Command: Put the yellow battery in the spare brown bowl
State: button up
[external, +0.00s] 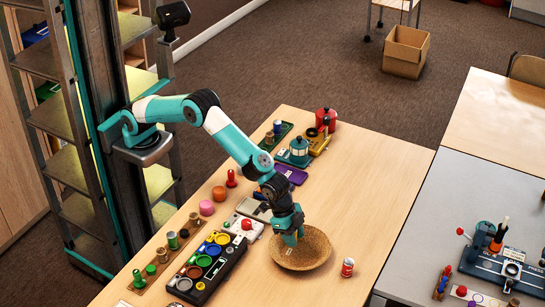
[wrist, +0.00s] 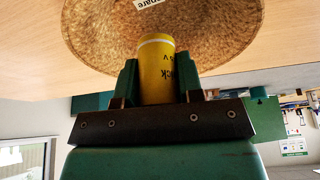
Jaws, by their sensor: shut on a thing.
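The spare brown bowl (external: 316,250) is a wide, woven-looking bowl on the wooden table. In the wrist view the bowl (wrist: 95,30) fills the upper part, with a white label reading "spare" on it. My gripper (external: 291,238) is over the left part of the bowl, pointing down. In the wrist view my gripper (wrist: 157,85) is shut on the yellow battery (wrist: 157,75), which has dark lettering and a pale band near its end. The battery's far end points at the bowl's inside. I cannot tell whether it touches the bowl. The battery is hidden in the external view.
A red and white can (external: 347,267) stands just right of the bowl. A black tray with coloured round wells (external: 207,262) lies to the left, with a white box with a red button (external: 246,226) beside it. The table's front right is clear.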

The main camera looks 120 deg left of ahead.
aim_at(293, 253)
jog(key=shift+f, duration=2.1)
jog(key=shift+f, duration=0.2)
jog(key=o, duration=1)
jog(key=shift+c, duration=0.2)
jog(key=shift+r, duration=0.1)
